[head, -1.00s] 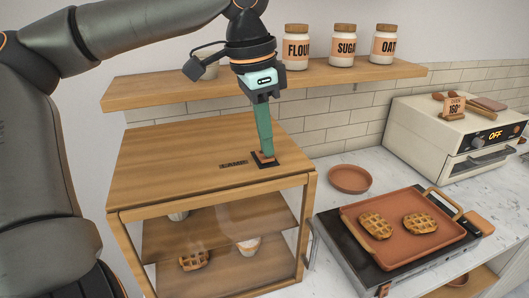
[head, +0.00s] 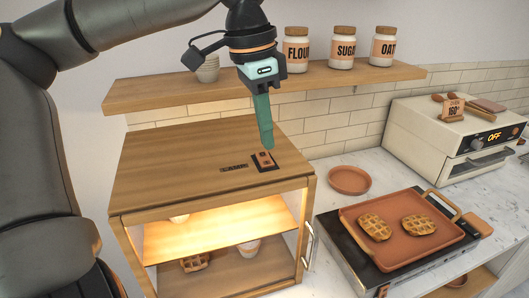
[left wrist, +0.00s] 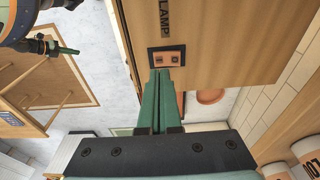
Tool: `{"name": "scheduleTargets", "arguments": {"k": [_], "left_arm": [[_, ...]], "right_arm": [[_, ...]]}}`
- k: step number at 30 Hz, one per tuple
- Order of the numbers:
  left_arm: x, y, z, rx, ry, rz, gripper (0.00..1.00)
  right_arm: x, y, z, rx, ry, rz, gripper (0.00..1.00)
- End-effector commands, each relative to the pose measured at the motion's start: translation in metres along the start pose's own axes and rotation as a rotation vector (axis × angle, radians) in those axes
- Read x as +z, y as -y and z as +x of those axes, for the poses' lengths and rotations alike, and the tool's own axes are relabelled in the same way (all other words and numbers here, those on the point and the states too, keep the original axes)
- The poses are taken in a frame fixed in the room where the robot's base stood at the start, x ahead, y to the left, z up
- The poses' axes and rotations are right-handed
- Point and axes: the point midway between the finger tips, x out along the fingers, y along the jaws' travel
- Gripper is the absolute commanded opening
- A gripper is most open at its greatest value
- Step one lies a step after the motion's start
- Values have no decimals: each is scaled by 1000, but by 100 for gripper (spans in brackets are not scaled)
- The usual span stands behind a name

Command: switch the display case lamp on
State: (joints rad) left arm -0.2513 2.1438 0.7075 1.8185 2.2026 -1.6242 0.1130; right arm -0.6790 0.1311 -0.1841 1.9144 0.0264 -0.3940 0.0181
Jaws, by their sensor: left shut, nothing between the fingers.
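The display case (head: 212,155) is a wooden box with a glass front. Its inside glows warm yellow, so the lamp is lit. The rocker switch (head: 264,160) sits in a dark plate on the case top, beside a small label (head: 233,168) that reads LAMP in the left wrist view. The switch also shows in the left wrist view (left wrist: 166,57). My left gripper (head: 267,146) is shut and empty, its green fingertips just above the switch, apparently clear of it. What looks like my right gripper (left wrist: 62,48) is at the upper left of the left wrist view, too small to judge.
A shelf (head: 150,93) with several jars runs behind the case. To the right are a terracotta plate (head: 349,180), a griddle tray with two waffles (head: 395,228) and an oven (head: 435,140) reading OFF. Waffles and a cup stand inside the case.

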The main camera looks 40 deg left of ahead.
Motion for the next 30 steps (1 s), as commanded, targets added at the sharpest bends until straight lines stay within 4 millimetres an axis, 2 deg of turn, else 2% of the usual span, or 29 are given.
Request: {"name": "scheduleTargets", "arguments": {"k": [15, 30], "left_arm": [[-6, 0, -38, 0, -1, -1, 0], [-6, 0, -41, 1, 0, 1, 0]], "right_arm": [[1, 0, 0, 0, 1, 0, 0], [1, 0, 0, 0, 1, 0, 0]]}}
